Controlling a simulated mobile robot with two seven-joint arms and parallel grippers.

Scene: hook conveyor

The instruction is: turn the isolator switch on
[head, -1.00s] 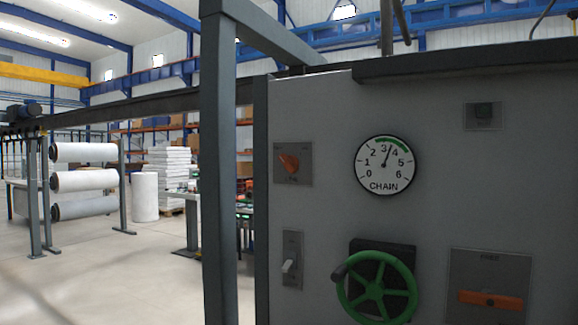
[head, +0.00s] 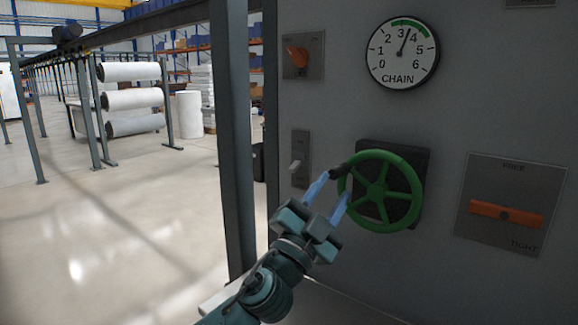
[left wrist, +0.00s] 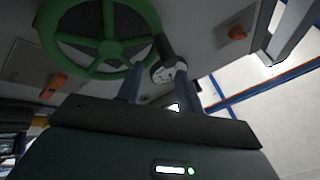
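An orange rotary switch (head: 298,56) sits on a grey plate at the panel's upper left; its lettering is unreadable. A small pale lever switch (head: 295,166) is below it. I cannot tell by label which is the isolator. My left gripper (head: 335,186) is open, its two blue fingers apart at the left rim of the green handwheel (head: 412,187), close to the wheel's dark crank knob (head: 340,171). The left wrist view shows the knob (left wrist: 163,46) near and between the fingertips; contact is unclear. The orange switch also shows there (left wrist: 237,33). My right gripper is not in view.
A CHAIN gauge (head: 402,53) reads between 3 and 4. An orange FREE/TIGHT handle (head: 506,214) lies nearly level at the right. A grey upright post (head: 233,130) stands left of the panel. Open floor (head: 110,240) lies farther left, with white rolls (head: 133,99) beyond.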

